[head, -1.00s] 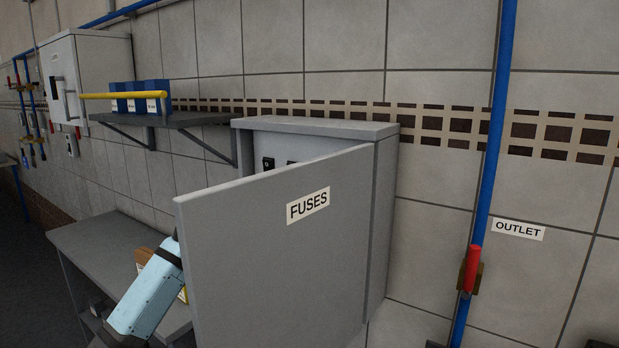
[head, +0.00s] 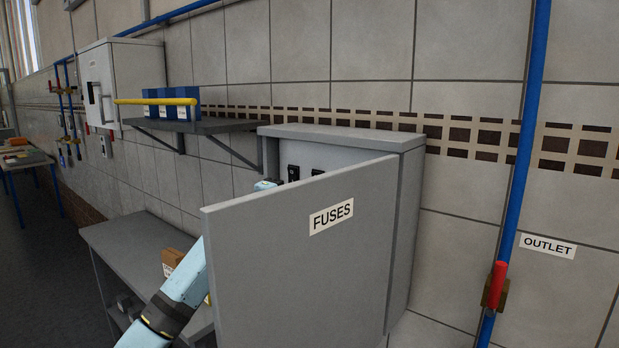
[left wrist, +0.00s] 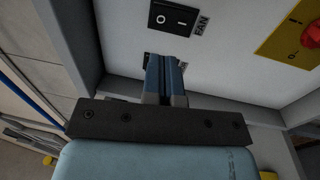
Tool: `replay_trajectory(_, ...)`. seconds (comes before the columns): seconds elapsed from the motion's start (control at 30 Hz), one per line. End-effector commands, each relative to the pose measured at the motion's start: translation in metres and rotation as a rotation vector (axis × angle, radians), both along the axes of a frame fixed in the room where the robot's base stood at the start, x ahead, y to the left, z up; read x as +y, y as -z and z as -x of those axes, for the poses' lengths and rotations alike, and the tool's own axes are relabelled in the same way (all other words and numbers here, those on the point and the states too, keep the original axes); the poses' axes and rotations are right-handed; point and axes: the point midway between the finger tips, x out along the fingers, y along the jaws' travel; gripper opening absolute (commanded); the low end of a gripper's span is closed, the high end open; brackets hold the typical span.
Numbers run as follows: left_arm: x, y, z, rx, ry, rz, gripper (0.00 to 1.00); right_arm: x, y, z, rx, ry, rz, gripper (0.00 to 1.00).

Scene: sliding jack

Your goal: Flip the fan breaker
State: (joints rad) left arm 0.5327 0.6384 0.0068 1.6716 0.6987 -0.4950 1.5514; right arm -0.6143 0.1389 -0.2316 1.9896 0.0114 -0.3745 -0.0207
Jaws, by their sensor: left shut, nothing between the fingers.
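The fan breaker (left wrist: 174,18) is a black rocker switch marked O and I on the pale panel inside the fuse box (head: 340,134). The FAN label (left wrist: 202,22) is beside it. My left gripper (left wrist: 166,62) is shut and empty, with its fingertips below the fan breaker in the left wrist view, apart from it in the picture. The fingers partly cover another dark switch. In the head view my left arm passes behind the open FUSES door (head: 300,260), which hides most of the hand. My right gripper is in neither view.
A red knob on a yellow plate (left wrist: 290,35) is to the right of the fan breaker. A shelf (head: 200,126) with blue boxes is left of the fuse box, above a grey table (head: 130,240). A blue pipe with a red-handled valve (head: 498,285) is at the right.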

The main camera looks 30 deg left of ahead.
Motion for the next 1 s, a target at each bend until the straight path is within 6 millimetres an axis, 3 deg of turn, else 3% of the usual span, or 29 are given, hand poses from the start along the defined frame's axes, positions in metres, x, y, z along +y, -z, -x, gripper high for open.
replay_trajectory(0.2,-0.003,-0.01,-0.047,-0.001,-0.001,0.0,0.0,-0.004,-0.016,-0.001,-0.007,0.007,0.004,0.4)
replay_trajectory(0.4,-0.006,-0.012,-0.074,-0.001,0.0,-0.001,0.0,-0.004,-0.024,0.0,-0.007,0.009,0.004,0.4)
replay_trajectory(1.0,-0.007,-0.01,-0.088,-0.001,0.001,0.001,0.0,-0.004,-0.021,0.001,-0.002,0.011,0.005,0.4)
